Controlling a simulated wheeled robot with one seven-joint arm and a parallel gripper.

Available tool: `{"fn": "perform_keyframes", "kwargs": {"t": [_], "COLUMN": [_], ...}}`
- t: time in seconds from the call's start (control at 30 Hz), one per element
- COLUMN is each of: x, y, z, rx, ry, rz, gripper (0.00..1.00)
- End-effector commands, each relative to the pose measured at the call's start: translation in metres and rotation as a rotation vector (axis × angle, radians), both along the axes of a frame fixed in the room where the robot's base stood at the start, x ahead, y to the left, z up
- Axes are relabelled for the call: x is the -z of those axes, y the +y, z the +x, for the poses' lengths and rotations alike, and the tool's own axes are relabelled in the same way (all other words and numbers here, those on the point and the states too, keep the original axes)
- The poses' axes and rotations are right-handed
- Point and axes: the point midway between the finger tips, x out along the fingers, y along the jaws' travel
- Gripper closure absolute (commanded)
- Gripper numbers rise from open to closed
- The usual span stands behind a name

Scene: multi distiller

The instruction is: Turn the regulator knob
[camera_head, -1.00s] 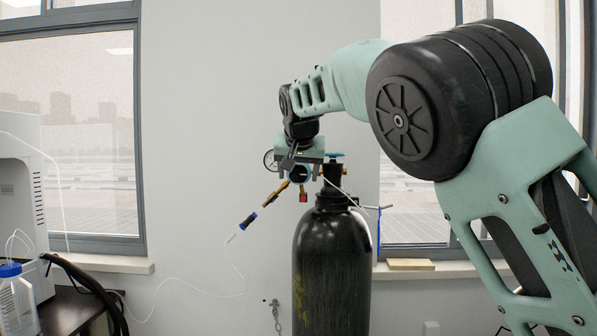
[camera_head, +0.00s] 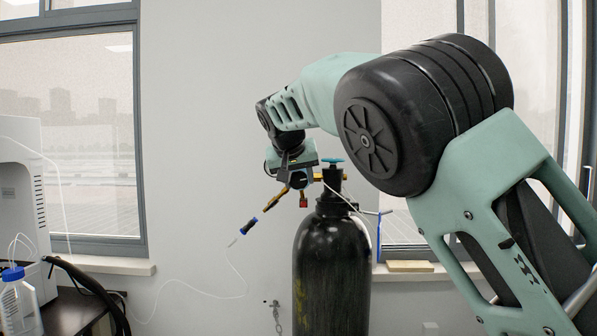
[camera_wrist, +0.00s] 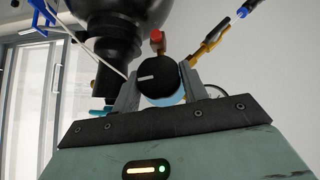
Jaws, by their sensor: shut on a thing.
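The regulator knob (camera_wrist: 160,82) is a black round cap with a white line on its face and a light-blue part beneath. It sits between the two fingers of my gripper (camera_wrist: 157,95) in the wrist view, and the fingers are shut on it. The white line lies nearly level. In the head view my gripper (camera_head: 295,180) is at the regulator, beside the neck of the black gas cylinder (camera_head: 331,265), and hides most of the knob. Brass fittings (camera_head: 275,198) and a red-tipped fitting (camera_head: 303,200) show below it. The gauge is mostly hidden behind my gripper.
A teal valve handwheel (camera_head: 333,160) tops the cylinder close to the right of my gripper. A thin white hose (camera_head: 240,270) hangs from the blue-ended connector (camera_head: 249,225). A white machine (camera_head: 20,190) and a bottle (camera_head: 17,305) stand at left. A window sill is behind.

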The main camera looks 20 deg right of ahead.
Motion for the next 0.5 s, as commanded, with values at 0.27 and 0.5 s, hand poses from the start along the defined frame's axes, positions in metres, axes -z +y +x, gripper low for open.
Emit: {"fn": "perform_keyframes", "kwargs": {"t": [0.27, 0.5], "x": [-0.0029, -0.0007], "y": [0.0031, 0.0044], "z": [0.0012, 0.0019], "rx": [-0.001, -0.002], "ry": [0.092, 0.172], "rz": [-0.249, -0.463], "gripper": [0.79, 0.79]}}
